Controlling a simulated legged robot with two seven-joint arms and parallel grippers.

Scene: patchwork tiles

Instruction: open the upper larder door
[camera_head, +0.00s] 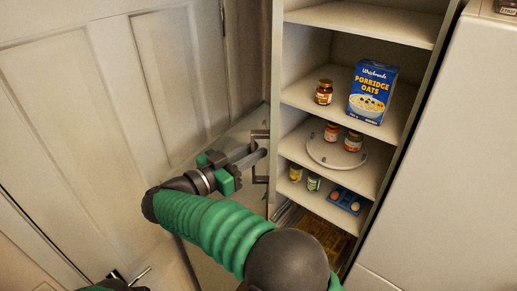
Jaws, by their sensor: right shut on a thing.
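The upper larder door (238,130) stands swung open to the left of the larder (345,98), whose shelves show. A dark upright bar handle (261,170) is on the door near the larder's left side. My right gripper (256,157) is shut on this handle, its fingers reaching it from the left. My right arm hides much of the door's lower part. A small part of my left gripper (128,277) shows at the bottom left edge, away from the door; its jaws are not clear.
The shelves hold a blue porridge oats box (373,92), a brown jar (324,92), a round white turntable (337,152) with jars, small tins and a blue egg tray (346,201). A panelled white door (110,100) stands at left, a white cabinet (450,150) at right.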

